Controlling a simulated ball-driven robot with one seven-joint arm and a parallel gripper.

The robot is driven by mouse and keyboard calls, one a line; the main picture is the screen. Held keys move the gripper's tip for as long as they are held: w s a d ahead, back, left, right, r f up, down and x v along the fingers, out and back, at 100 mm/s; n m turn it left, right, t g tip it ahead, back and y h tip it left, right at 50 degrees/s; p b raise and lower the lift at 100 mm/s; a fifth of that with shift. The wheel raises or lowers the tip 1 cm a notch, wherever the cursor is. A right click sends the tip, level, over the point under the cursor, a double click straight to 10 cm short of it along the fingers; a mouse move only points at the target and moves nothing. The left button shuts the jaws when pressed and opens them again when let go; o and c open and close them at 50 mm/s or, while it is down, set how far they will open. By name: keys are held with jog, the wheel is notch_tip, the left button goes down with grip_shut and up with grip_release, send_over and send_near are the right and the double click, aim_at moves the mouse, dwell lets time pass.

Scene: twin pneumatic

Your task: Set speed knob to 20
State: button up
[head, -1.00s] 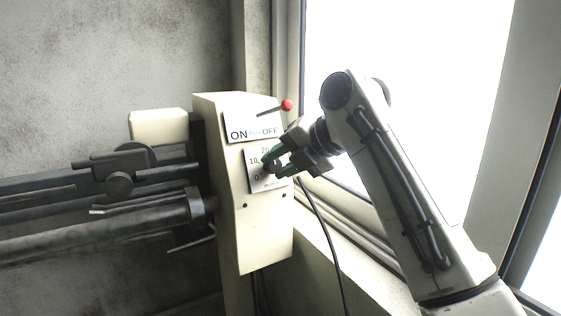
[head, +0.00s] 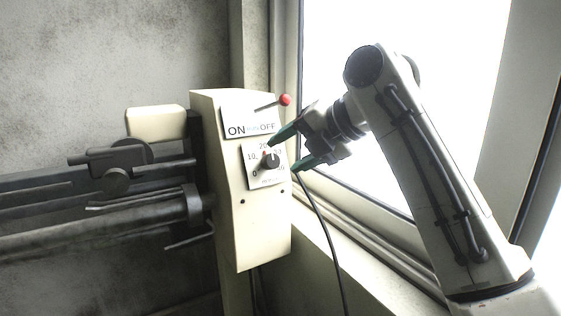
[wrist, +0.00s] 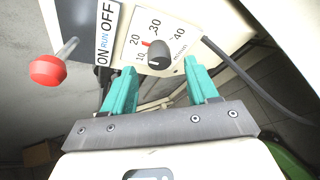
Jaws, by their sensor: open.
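The speed knob (head: 270,161) is a dark round knob on a white dial plate on the front of the cream machine box. It also shows in the wrist view (wrist: 161,57), where the numbers 10, 20, 30 and 40 are readable around it. A small red mark at the knob's edge points toward the 20. A pale line also shows on the knob. My gripper (head: 286,157) is open, with green fingers apart and empty, just out in front of the dial. In the wrist view the fingertips (wrist: 159,67) flank the knob, without visible contact.
The ON/OFF plate (head: 250,126) with its red-tipped lever (head: 285,100) is just above the dial. A black cable (head: 328,240) hangs at the box's right side. The window frame (head: 400,235) is close on the right. Machine bars (head: 90,220) extend left.

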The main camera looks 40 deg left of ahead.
jog(key=b+v, duration=0.1)
jog(key=v, duration=0.6)
dwell(0.3)
